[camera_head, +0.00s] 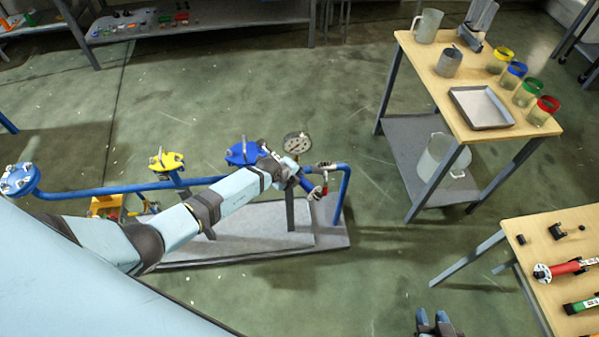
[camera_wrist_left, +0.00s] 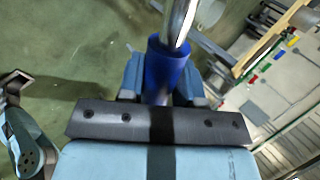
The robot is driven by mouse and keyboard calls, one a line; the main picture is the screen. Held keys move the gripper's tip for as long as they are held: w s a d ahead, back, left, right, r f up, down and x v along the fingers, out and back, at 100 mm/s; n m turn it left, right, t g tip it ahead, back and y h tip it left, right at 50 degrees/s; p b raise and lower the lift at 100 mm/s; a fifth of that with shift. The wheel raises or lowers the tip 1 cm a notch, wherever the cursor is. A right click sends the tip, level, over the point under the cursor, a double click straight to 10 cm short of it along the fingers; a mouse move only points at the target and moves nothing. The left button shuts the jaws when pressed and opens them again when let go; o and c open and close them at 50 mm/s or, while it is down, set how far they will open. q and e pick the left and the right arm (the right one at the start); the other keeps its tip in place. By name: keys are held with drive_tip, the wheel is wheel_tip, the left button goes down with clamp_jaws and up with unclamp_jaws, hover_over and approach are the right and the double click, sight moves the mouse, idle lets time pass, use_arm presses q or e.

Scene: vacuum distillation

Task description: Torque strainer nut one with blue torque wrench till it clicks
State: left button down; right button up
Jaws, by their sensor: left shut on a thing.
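My left gripper (camera_head: 277,168) is at the right part of the blue pipe run, beside a blue flange (camera_head: 240,153) and below a round pressure gauge (camera_head: 297,143). In the left wrist view it is shut on the blue handle of the torque wrench (camera_wrist_left: 166,72), whose bright metal shaft runs up out of the picture. The wrench's head is out of that view, and the wrench is hard to make out in the head view. I cannot tell whether it touches a nut. My right gripper (camera_head: 434,323) shows only its fingertips at the bottom edge, apart and empty.
A yellow flange (camera_head: 166,161) and another blue flange (camera_head: 18,179) stand along the pipe (camera_head: 95,191). The wooden table (camera_head: 530,255) at lower right holds red and green-handled tools. Another table (camera_head: 432,70) at upper right holds jars and a tray (camera_head: 482,107).

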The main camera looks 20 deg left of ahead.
use_arm(q)
drive_tip(key=shift+s, duration=0.15)
drive_tip(key=shift+s+a+r+m+g+h+b, duration=0.1)
drive_tip(key=shift+s+a+m+g+h+b, duration=0.15)
drive_tip(key=shift+s+a+m, duration=0.3)
drive_tip(key=shift+s+a+m+g+h+b, duration=0.2)
drive_tip(key=shift+s+m+h, duration=0.2)
drive_tip(key=shift+s, duration=0.3)
drive_tip(key=shift+w+d+p, duration=0.25)
drive_tip(key=shift+w+p, duration=0.15)
drive_tip(key=shift+p, duration=0.1)
drive_tip(key=shift+y, duration=0.25)
drive_tip(key=shift+r, duration=0.1)
